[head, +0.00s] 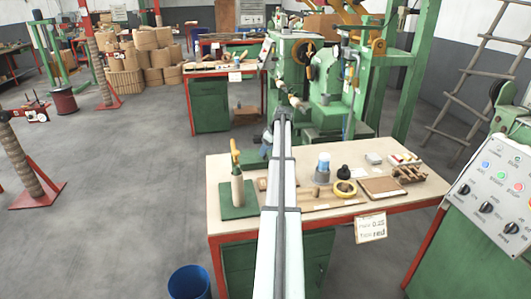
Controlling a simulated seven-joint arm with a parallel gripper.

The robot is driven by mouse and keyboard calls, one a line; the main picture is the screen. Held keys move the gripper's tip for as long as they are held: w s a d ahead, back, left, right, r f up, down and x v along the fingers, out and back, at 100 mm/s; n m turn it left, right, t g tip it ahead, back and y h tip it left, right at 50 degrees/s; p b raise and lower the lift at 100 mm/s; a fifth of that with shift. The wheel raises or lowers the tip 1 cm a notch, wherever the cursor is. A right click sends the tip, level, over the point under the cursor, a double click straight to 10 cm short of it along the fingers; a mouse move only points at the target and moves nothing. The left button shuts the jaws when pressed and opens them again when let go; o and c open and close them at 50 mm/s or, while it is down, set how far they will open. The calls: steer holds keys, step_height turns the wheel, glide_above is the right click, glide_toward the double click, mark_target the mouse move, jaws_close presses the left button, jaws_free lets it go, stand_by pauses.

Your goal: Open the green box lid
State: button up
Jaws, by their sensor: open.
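No green box with a clearly visible lid can be made out. My pale arm runs up the middle of the view and hides part of the table. My gripper (267,140) appears small at the arm's far end, beyond the table's back edge, with nothing visibly held.
A control panel (495,195) is at right, a blue bin (189,283) at front left. Left floor is mostly open.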

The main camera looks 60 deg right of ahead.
steer(key=shift+x, duration=1.1)
jaws_close()
